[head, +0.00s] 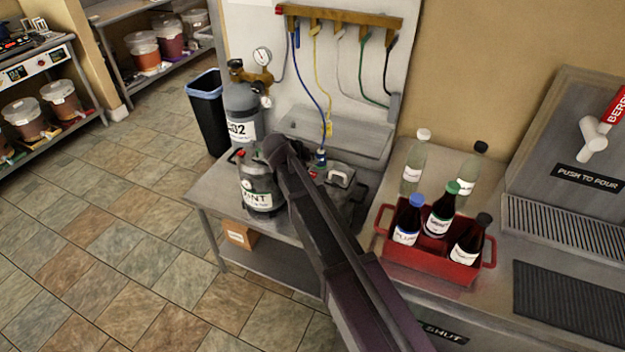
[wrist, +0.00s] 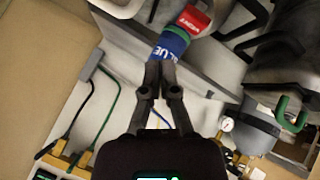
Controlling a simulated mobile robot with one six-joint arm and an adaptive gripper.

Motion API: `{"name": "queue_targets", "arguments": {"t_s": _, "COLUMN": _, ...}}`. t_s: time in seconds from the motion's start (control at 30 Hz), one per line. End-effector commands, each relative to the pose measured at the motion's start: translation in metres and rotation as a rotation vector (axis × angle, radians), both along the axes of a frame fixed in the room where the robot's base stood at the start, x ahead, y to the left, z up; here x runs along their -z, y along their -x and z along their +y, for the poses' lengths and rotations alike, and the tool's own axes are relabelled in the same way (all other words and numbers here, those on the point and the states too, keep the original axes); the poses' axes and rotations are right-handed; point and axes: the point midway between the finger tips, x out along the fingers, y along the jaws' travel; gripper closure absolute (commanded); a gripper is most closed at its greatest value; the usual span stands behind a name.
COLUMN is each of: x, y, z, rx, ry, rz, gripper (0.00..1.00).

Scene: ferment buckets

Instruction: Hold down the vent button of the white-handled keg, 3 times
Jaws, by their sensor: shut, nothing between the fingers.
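In the head view, the white-handled keg (head: 342,180) stands on the steel table, partly hidden behind my arm. In the wrist view, a red button marked VENT (wrist: 194,19) shows at the top, beside a blue fitting with a green ring (wrist: 172,43). Part of a white handle (wrist: 121,7) shows at the top edge. My gripper (wrist: 159,68) is shut and empty, its tips close to the blue fitting in the picture. I cannot tell whether they touch it. The red button lies beyond the tips. The gripper's fingers are not clear in the head view.
A MINT keg (head: 262,190) stands left of my arm, with a grey CO2 tank (head: 241,112) behind it. Colored hoses hang from a wooden rack (head: 340,15). A red bottle crate (head: 430,262) stands to the right. The tiled floor is clear at the left.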

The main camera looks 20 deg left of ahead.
Motion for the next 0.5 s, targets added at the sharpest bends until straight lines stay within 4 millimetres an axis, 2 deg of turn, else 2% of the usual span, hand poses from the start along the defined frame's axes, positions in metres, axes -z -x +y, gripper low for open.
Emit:
{"name": "queue_targets", "arguments": {"t_s": 0.03, "x": 0.008, "y": 0.0, "z": 0.0, "rx": 0.0, "ry": 0.0, "rz": 0.0, "gripper": 1.0}}
{"name": "queue_targets", "arguments": {"t_s": 0.2, "x": 0.019, "y": 0.0, "z": 0.0, "rx": 0.0, "ry": 0.0, "rz": 0.0, "gripper": 1.0}}
{"name": "queue_targets", "arguments": {"t_s": 0.5, "x": 0.026, "y": 0.0, "z": 0.0, "rx": 0.0, "ry": 0.0, "rz": 0.0, "gripper": 1.0}}
